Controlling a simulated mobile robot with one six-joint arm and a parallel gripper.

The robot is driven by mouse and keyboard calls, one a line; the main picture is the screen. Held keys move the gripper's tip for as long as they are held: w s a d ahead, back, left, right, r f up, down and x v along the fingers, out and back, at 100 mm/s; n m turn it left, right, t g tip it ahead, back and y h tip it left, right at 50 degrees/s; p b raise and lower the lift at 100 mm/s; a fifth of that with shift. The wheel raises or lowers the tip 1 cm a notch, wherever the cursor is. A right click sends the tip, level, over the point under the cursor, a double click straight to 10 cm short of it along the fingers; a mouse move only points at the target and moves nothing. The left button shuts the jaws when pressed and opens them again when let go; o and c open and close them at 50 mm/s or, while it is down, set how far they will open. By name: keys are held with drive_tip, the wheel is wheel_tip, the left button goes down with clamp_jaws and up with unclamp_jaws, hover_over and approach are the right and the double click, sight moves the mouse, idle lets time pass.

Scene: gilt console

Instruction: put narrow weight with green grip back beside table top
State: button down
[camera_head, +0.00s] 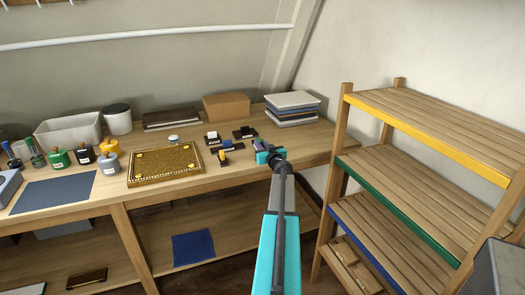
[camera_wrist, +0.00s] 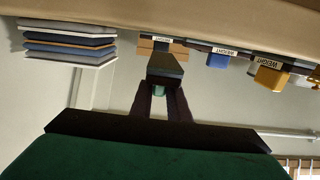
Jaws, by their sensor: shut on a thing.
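My gripper (camera_wrist: 162,95) is shut on the green grip (camera_wrist: 160,89) of a narrow dark weight (camera_wrist: 165,67), which projects beyond the fingertips. In the head view my gripper (camera_head: 268,155) is at the right part of the workbench, right of the other weights; the held weight is hard to make out there. A gold-patterned panel with a raised edge (camera_head: 141,178), perhaps the table top, lies left of the weights. I cannot tell whether the held weight touches the bench.
Dark weights with a yellow grip (camera_head: 224,158), a blue grip (camera_head: 228,146) and a black one (camera_head: 244,132) stand close left of my gripper. A stack of boards (camera_head: 292,105) is behind it. A slatted shelf (camera_head: 430,115) stands right. The bench front (camera_head: 200,186) is bare.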

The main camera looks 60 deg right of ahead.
drive_tip(key=shift+f, duration=1.75)
drive_tip(key=c, duration=1.4)
unclamp_jaws()
drive_tip(key=shift+b, duration=0.3)
drive_tip(key=shift+o, duration=0.3)
drive_tip(key=shift+s, duration=0.1)
drive_tip(key=v, duration=1.1)
drive_tip(key=shift+s+a, duration=0.25)
drive_tip(key=shift+s, duration=0.1)
drive_tip(key=shift+w, duration=0.1)
